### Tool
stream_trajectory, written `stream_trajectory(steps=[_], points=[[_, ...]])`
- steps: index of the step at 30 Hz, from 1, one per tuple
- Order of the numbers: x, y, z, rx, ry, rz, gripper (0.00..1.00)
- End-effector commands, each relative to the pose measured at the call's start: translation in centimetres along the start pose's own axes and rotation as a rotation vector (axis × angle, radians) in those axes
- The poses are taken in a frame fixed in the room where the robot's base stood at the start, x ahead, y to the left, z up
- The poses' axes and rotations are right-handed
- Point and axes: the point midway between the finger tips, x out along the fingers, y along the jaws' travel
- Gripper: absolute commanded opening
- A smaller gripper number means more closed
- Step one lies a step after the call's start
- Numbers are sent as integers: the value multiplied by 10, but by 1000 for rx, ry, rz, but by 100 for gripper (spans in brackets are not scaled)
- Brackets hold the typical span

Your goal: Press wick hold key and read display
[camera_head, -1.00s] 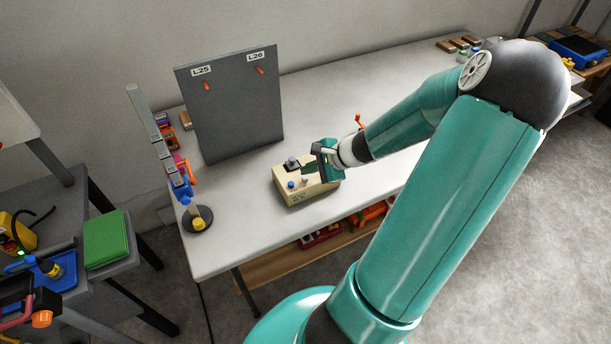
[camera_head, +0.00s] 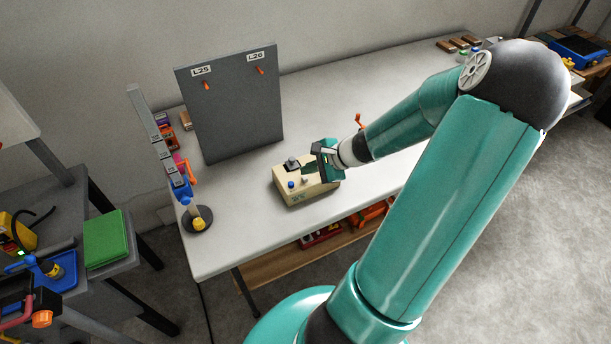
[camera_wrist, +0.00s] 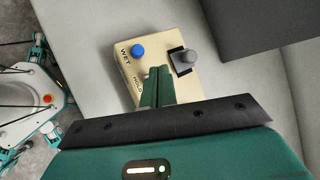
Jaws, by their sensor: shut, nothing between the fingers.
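The beige device box (camera_head: 297,196) sits on the white table near its front edge. Its blue button (camera_head: 291,184) and grey knob (camera_head: 291,162) show on top; in the wrist view the blue button (camera_wrist: 138,50) is beside the letters "WET" and the grey knob (camera_wrist: 184,60) sits on a dark square. Lettering that looks like "HOLD" (camera_wrist: 138,86) is beside my fingers. My gripper (camera_wrist: 158,72) is shut with nothing in it, its fingertips over the box by that lettering. The fingers cover whatever lies under them, and contact cannot be told. I cannot see a readable display.
A grey panel (camera_head: 230,105) labelled L25 and L26 stands behind the box. A post with coloured items stands on a round base (camera_head: 197,219) at the table's left end. The tabletop (camera_head: 370,90) behind my arm is mostly clear.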

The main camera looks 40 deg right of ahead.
Motion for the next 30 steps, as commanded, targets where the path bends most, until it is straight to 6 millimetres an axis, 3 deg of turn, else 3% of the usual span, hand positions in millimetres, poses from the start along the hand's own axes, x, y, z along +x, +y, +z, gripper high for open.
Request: stream_trajectory(steps=[30], points=[[6, 5, -4, 0, 0, 0, 0]])
